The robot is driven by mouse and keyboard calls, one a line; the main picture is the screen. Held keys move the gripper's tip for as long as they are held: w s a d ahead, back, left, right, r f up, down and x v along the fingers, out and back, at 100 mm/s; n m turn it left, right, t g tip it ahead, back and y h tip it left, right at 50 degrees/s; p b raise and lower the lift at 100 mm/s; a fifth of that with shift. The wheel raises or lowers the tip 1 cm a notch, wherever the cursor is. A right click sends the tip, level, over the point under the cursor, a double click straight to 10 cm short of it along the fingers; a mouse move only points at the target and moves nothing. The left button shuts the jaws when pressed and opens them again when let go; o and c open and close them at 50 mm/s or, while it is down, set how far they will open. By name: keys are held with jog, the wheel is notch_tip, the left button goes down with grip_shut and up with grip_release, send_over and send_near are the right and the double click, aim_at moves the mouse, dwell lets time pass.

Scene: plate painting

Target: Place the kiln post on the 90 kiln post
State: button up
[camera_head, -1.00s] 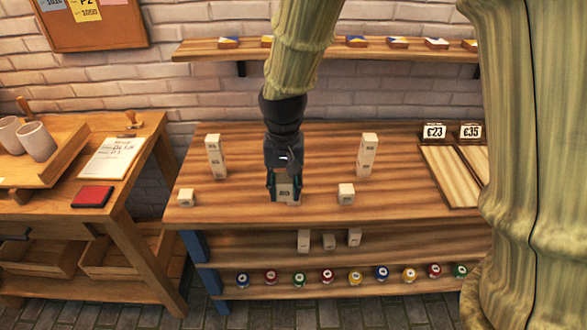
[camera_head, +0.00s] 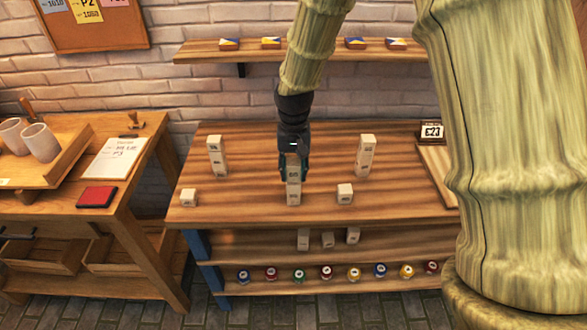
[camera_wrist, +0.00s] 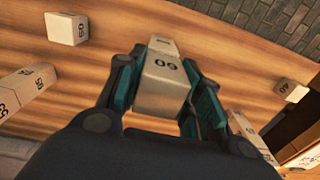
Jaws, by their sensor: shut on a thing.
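My gripper (camera_head: 293,178) is shut on a pale kiln post marked 60 (camera_wrist: 165,85), near the middle of the workbench. The held post is upright over another pale post (camera_head: 293,197), whose top also shows just past it in the wrist view (camera_wrist: 162,46). I cannot tell whether the two touch or read the lower post's number. Single short posts stand apart at the front left (camera_head: 189,197) and front right (camera_head: 345,194). I cannot make out which post is marked 90.
Stacked posts stand behind at left (camera_head: 216,160) and right (camera_head: 365,158). Several posts sit on the shelf below (camera_head: 328,240), above a row of colored jars (camera_head: 326,272). Bare workbench (camera_head: 255,190) lies on both sides of my gripper.

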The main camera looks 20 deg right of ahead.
aim_at(294, 162)
jog(key=shift+f, duration=0.4)
jog(key=o, duration=1.1)
jog(key=shift+f, duration=0.15)
notch_tip(294, 162, up, 12)
jog(key=shift+r+b, duration=0.15)
jog(key=shift+b, duration=0.8)
